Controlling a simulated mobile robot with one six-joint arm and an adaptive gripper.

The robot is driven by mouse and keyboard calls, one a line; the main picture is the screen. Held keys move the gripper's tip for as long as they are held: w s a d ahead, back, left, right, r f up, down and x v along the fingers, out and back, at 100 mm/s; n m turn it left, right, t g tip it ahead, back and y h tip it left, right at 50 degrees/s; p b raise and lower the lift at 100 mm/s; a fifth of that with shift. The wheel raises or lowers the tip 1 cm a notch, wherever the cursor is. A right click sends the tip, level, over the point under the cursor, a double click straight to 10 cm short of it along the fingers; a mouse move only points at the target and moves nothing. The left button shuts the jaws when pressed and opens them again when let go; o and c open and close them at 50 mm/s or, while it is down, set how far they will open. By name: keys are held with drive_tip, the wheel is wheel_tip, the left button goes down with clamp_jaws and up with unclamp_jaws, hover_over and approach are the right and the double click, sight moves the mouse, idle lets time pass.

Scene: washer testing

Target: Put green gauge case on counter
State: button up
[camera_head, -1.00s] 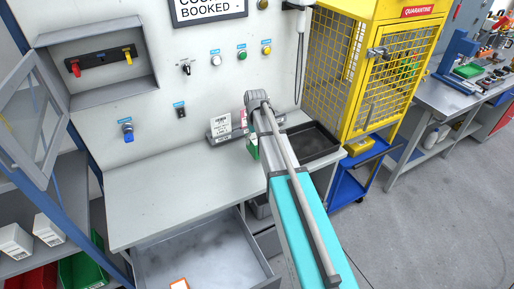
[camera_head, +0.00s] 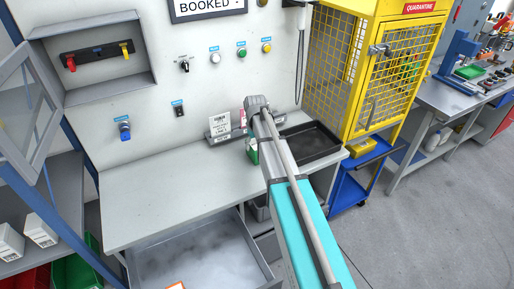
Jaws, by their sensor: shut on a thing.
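A small green thing (camera_head: 252,151), probably the green gauge case, shows at the left edge of my arm, over the back of the grey counter (camera_head: 165,195). My arm covers most of it, so I cannot tell whether it is held or rests on the counter. My arm reaches from the bottom right to a grey joint above the back of the counter. My gripper is hidden behind the arm, and its fingers do not show.
A labelled stand (camera_head: 219,131) and a black tray (camera_head: 312,143) sit at the back of the counter. An open drawer (camera_head: 200,258) juts out below its front edge. A yellow cage (camera_head: 385,80) and blue cart (camera_head: 350,190) stand right. The counter's left and middle are clear.

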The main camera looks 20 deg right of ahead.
drive_tip(key=shift+f, duration=0.2)
drive_tip(key=o, duration=1.2)
drive_tip(key=shift+r, duration=0.1)
drive_tip(key=shift+c, duration=0.2)
drive_tip(key=shift+r, duration=0.2)
wheel_tip(320, 180, up, 12)
drive_tip(key=p, duration=1.2)
drive_tip(key=shift+f, duration=0.1)
drive_tip(key=s+a+m, duration=0.1)
drive_tip(key=s+a, duration=0.2)
drive_tip(key=s, duration=0.8)
drive_tip(key=s+a+m, duration=0.1)
drive_tip(key=s+a, duration=0.1)
drive_tip(key=s, duration=1)
drive_tip(key=shift+a, duration=0.4)
